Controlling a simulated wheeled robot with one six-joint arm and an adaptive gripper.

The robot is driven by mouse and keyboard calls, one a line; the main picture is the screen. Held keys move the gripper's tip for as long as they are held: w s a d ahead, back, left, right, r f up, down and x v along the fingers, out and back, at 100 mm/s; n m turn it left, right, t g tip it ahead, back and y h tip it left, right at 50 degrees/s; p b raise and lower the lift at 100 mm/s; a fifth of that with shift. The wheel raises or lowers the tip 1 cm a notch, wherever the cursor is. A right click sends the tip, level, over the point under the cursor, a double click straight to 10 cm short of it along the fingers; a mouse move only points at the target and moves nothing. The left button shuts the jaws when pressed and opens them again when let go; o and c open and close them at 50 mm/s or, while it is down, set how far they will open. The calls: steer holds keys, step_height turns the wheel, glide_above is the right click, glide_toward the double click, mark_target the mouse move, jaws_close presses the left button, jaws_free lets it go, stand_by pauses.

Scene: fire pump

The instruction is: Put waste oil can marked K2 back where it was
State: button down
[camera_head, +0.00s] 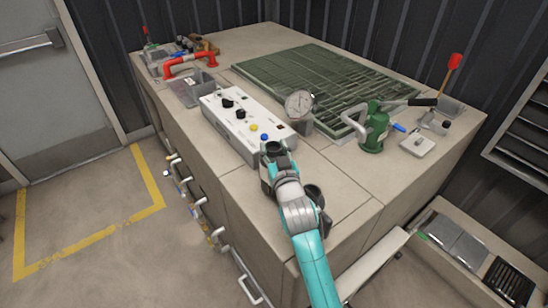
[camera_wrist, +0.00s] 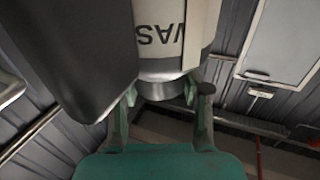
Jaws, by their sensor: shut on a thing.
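In the wrist view a pale can-like body (camera_wrist: 178,30) with dark upside-down letters, partly cut off and seeming to read "WAS", is between the fingers of my gripper (camera_wrist: 165,108). My gripper is shut on it. No K2 mark shows. In the head view my gripper (camera_head: 273,168) is at the front edge of the bench, just in front of the white control box. The held can is not clearly made out there.
The white control box (camera_head: 240,122) with knobs and a dial gauge (camera_head: 299,104) are close to my gripper. A green grate (camera_head: 325,82) lies behind. A red-handled part (camera_head: 190,64) is at back left. Open drawer (camera_head: 470,255) at lower right holds flat items. Bench front right is clear.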

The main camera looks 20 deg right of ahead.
mark_target(274, 158)
steer(key=shift+f, duration=1.55)
steer(key=c, duration=0.8)
jaws_free()
steer(key=shift+f, duration=0.1)
steer(key=shift+s+a, duration=0.15)
steer(key=shift+s, duration=1.75)
steer(key=shift+s+a, duration=0.15)
steer(key=shift+s, duration=1.7)
